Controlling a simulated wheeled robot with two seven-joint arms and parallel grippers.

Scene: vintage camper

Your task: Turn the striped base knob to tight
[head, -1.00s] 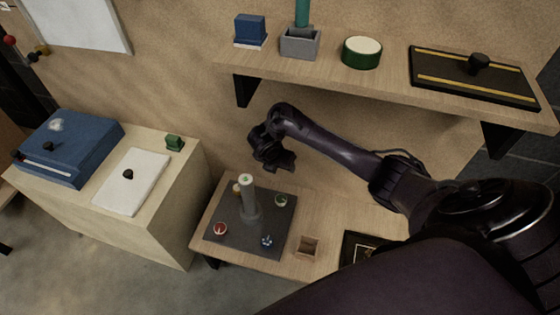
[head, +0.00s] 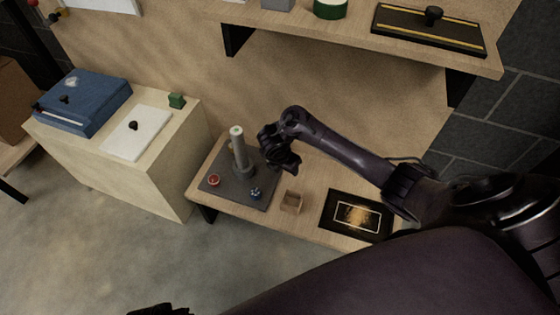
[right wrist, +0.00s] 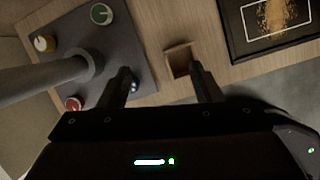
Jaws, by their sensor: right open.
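The grey base plate (head: 218,190) lies on the low wooden bench and carries an upright grey post (head: 239,150). A small blue-and-white knob (head: 255,193) sits near its front right corner; its pattern looks striped, but is too small to be sure. In the right wrist view this knob (right wrist: 133,86) is partly hidden beside the left finger. A red knob (head: 214,180) is at the front left; green (right wrist: 101,14) and yellow (right wrist: 43,43) knobs show in the wrist view. My right gripper (head: 285,165) is open and empty above the plate's right side. A dark part at the bottom edge may be my left gripper (head: 160,310).
A small open wooden box (head: 291,202) stands right of the plate, and a dark framed picture (head: 358,216) lies farther right. A shelf (head: 350,40) overhangs the bench. A cabinet (head: 150,183) with a blue case (head: 85,103) stands at the left.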

